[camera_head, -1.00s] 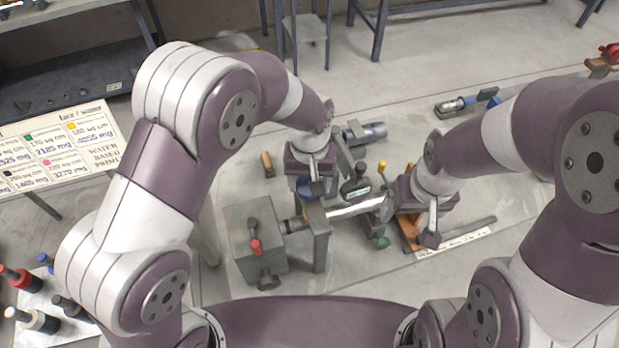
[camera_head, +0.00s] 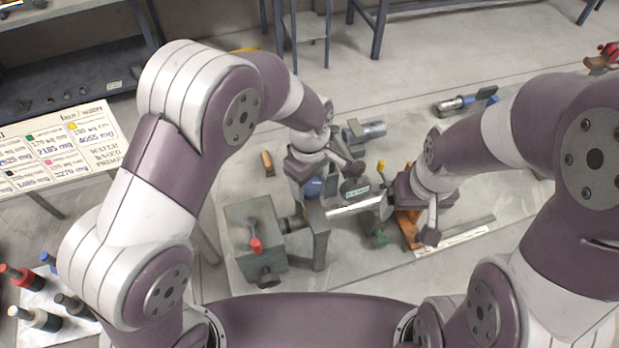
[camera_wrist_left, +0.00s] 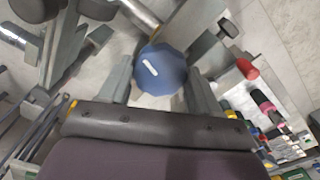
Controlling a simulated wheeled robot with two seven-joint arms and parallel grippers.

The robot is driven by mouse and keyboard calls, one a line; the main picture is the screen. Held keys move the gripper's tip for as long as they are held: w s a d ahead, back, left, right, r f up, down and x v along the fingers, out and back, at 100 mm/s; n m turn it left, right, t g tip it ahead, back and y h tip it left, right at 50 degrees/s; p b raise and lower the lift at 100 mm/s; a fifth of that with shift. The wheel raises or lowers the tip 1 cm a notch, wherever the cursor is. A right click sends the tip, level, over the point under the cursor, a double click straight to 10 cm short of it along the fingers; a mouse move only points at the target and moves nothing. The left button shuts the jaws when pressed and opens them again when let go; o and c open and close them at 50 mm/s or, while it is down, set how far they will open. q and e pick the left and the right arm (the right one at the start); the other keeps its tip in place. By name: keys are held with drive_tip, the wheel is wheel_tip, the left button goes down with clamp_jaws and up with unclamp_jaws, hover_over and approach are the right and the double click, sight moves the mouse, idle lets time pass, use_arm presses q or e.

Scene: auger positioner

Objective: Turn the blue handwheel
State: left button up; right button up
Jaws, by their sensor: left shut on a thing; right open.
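The blue handwheel (camera_head: 314,187) sits under my left gripper in the head view, near the left end of the pale tube. It also shows in the left wrist view (camera_wrist_left: 161,70) as a faceted blue knob with a white mark on its face. My left gripper (camera_wrist_left: 160,88) has one finger on each side of the knob and is shut on it. In the head view this gripper (camera_head: 318,182) partly hides the wheel. My right gripper (camera_head: 410,218) is open, beside the right end of the tube and the orange part. Its fingertips are partly hidden.
A grey block (camera_head: 250,240) with a red-tipped handle stands at the front left of the fixture. A shiny tube (camera_head: 350,209) runs to the right from it. A sign board (camera_head: 60,150) stands at left.

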sight(309, 183)
use_arm(q)
drive_tip(key=shift+n, duration=0.7)
drive_tip(key=o, duration=1.1)
drive_tip(key=shift+c, duration=0.2)
wheel_tip(309, 183, up, 6)
drive_tip(key=shift+w+r+b, duration=0.15)
drive_tip(key=shift+b, duration=0.85)
wheel_tip(309, 183, up, 6)
drive_tip(key=p, duration=0.3)
drive_tip(key=shift+r, duration=0.25)
